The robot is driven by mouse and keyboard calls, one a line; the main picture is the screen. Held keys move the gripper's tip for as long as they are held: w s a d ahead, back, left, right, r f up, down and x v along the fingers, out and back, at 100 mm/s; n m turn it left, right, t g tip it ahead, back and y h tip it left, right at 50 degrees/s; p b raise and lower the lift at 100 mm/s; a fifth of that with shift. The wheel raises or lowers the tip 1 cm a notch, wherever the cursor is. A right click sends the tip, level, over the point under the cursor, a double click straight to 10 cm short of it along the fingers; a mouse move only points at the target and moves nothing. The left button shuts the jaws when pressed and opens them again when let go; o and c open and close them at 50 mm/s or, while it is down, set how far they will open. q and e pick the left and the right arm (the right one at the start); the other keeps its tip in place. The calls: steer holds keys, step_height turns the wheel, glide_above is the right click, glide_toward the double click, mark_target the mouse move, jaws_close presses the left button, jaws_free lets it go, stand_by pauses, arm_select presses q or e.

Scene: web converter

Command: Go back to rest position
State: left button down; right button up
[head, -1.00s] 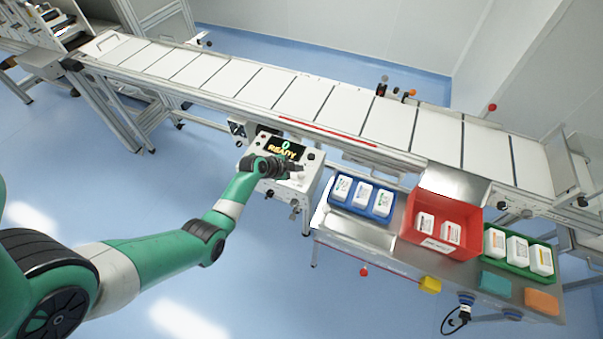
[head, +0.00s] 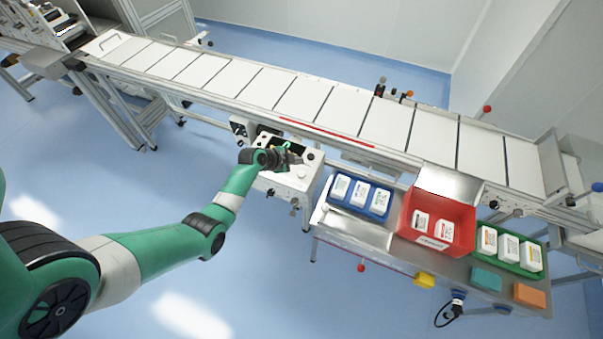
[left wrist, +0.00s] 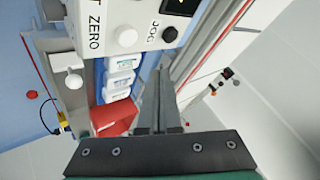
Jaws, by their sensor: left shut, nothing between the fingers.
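My left gripper (head: 290,158) is at the control box (head: 292,183), in front of its display, which it partly hides in the head view. Its fingers are closed together and empty. In the left wrist view the closed fingers (left wrist: 158,125) point away from the camera. The box's panel with the ZERO and JOG labels (left wrist: 125,25) is at the top there. I cannot tell from these views whether the fingers touch the box. My right gripper is in neither view.
A long conveyor with white panels (head: 345,108) runs behind the box. A steel table (head: 375,238) to the right holds a blue tray (head: 337,200), a red bin (head: 458,215) and a green tray (head: 540,262), each with white packs. Blue floor (head: 270,270) is open in front.

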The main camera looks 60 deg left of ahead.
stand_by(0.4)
arm_select(q)
steer(key=w+d+r+m+t+h, duration=0.2)
steer(key=w+d+r+m+t, duration=0.25)
steer(key=w+d+r, duration=1)
steer(key=w+d+r+m+t+h, duration=0.15)
steer(key=d+r, duration=0.25)
steer(key=r, duration=0.5)
steer(key=w+d+r+t, duration=0.15)
steer(key=d+r, duration=0.25)
steer(key=r, duration=0.5)
steer(key=d+r+t, duration=0.2)
steer(key=d+r, duration=0.3)
steer(key=r, duration=0.4)
steer(key=s+d+r+n+t+h, duration=0.15)
steer(key=s+d+r, duration=0.3)
steer(key=r, duration=0.45)
steer(key=s+d+r+t+h, duration=0.1)
steer(key=s+d+r+t, duration=0.2)
steer(key=s+r, duration=0.35)
steer(key=s+a+r+n+t+y, duration=0.1)
steer(key=s+a+r+n+t, duration=0.1)
steer(key=s+r+n+t, duration=0.55)
step_height(320, 180, up, 25)
steer(key=s+n+g+p, duration=0.2)
steer(key=g+p, duration=0.1)
steer(key=p, duration=1.9)
steer(key=shift+s+r+p, duration=0.15)
steer(key=shift+p, duration=0.15)
